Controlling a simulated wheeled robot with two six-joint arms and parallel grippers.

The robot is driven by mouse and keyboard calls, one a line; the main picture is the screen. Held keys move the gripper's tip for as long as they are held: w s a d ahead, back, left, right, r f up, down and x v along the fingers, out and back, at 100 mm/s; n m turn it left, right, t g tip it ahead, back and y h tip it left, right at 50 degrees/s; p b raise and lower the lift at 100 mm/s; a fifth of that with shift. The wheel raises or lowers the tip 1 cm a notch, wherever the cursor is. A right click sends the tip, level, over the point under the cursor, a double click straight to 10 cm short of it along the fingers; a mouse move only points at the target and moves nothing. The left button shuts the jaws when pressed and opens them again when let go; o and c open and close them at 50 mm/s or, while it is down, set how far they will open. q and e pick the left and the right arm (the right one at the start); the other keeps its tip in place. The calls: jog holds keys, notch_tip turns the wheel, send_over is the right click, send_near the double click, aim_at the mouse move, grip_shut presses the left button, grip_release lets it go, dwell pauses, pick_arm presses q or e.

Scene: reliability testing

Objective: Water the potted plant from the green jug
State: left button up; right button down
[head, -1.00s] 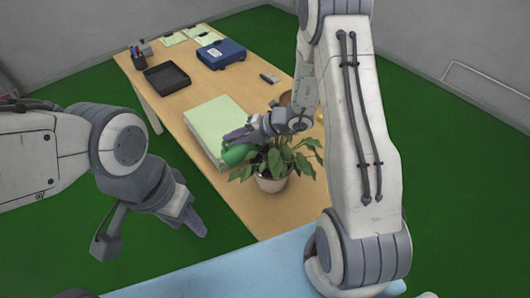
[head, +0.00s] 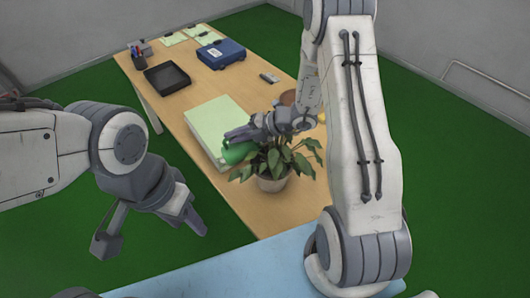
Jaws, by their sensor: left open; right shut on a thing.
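The potted plant (head: 275,168) has broad green leaves and a pale pot (head: 272,184). It stands upright on the near part of the wooden table. My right gripper (head: 238,137) is shut on the green jug (head: 236,153), above the left side of the plant. The jug looks tilted, with leaves beside it; its spout and any water are hard to make out. My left gripper (head: 150,232) is open and empty, out over the floor to the left of the table.
A pale green stack of paper (head: 212,117) lies left of the jug. A black tray (head: 167,79), a blue case (head: 221,54), a pen holder (head: 138,55) and papers lie farther back on the table (head: 185,104). A brown object (head: 288,98) is partly hidden behind my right arm.

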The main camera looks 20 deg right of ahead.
aim_at(226, 144)
jog(key=shift+d+r+y+p, duration=0.25)
jog(key=shift+r+y+p, duration=0.05)
jog(key=shift+r, duration=0.25)
dwell(0.7)
jog(key=f+b, duration=0.1)
jog(key=a+f+h+b, duration=0.1)
jog(key=f, duration=0.1)
jog(key=a+f+h+b, duration=0.1)
jog(key=b, duration=0.1)
jog(key=shift+w+a+f+n, duration=0.1)
jog(key=shift+f+n, duration=0.2)
jog(key=shift+f, duration=0.05)
jog(key=shift+w+a+r+h+p, duration=0.25)
jog(key=shift+h+p, duration=0.15)
jog(key=shift+p, duration=0.15)
jog(key=shift+d, duration=0.15)
jog(key=shift+s+r, duration=0.1)
jog(key=shift+s, duration=0.05)
jog(key=shift+a+h, duration=0.4)
jog(key=shift+a, duration=0.05)
jog(key=shift+w+a+f+n+g+h+b, duration=0.2)
jog(key=shift+a+f+h+b, duration=0.2)
jog(key=shift+f+h+b, duration=0.15)
jog(key=shift+w+a+f+n+g+h+b, duration=0.1)
jog(key=shift+a+f+g+h+b, duration=0.1)
jog(key=shift+a+f+h+b, duration=0.3)
jog(key=shift+a, duration=0.15)
